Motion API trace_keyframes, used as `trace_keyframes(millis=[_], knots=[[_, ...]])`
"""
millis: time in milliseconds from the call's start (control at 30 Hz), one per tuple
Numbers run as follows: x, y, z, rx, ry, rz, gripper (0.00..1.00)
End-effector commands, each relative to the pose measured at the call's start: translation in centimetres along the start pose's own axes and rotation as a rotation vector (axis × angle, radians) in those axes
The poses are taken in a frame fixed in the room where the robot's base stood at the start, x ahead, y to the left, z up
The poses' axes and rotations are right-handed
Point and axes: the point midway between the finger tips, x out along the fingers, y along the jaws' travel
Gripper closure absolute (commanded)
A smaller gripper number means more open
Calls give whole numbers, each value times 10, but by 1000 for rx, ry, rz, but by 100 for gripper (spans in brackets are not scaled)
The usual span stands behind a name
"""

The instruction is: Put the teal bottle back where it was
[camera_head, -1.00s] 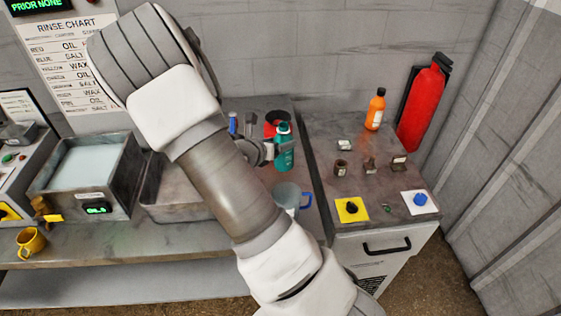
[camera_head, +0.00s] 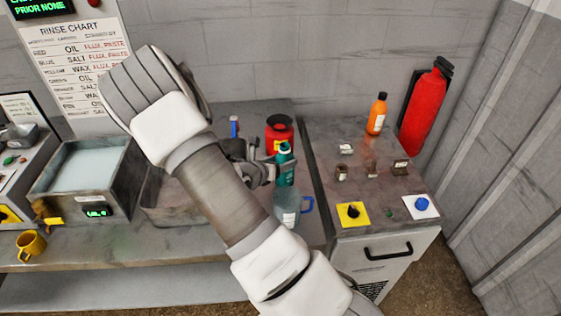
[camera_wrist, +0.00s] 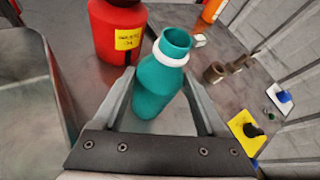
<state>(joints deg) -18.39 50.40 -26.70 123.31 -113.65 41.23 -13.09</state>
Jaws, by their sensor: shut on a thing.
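The teal bottle (camera_head: 285,165) is upright over the bench's right part in the head view, between a red container and a clear jug. In the wrist view the teal bottle (camera_wrist: 158,82) has a white collar and an open top. My gripper (camera_head: 282,168) is shut on the bottle's body, and its fingers (camera_wrist: 158,92) lie on both sides of it. The bottle's base is hidden by my gripper, so I cannot tell whether it touches the bench.
The red container (camera_head: 279,135) with a yellow label stands close behind the bottle. A clear jug (camera_head: 287,208) with a blue handle stands in front. A metal basin (camera_wrist: 28,90) is at left. The cabinet top (camera_head: 325,160) at right holds an orange bottle (camera_head: 376,114) and small items.

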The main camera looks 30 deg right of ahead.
Motion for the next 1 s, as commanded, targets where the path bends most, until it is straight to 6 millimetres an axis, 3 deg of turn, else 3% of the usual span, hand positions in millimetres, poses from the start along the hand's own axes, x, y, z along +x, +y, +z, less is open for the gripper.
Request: trace_keyframes(millis=[33, 167, 500, 667, 1000], knots=[[1, 0, -2, 0, 0, 0, 24], [0, 0, -1, 0, 0, 0, 0], [-2, -1, 3, 0, 0, 0, 0], [-28, 1, 2, 2, 0, 4, 0], [-98, 1, 2, 1, 1, 5, 0]])
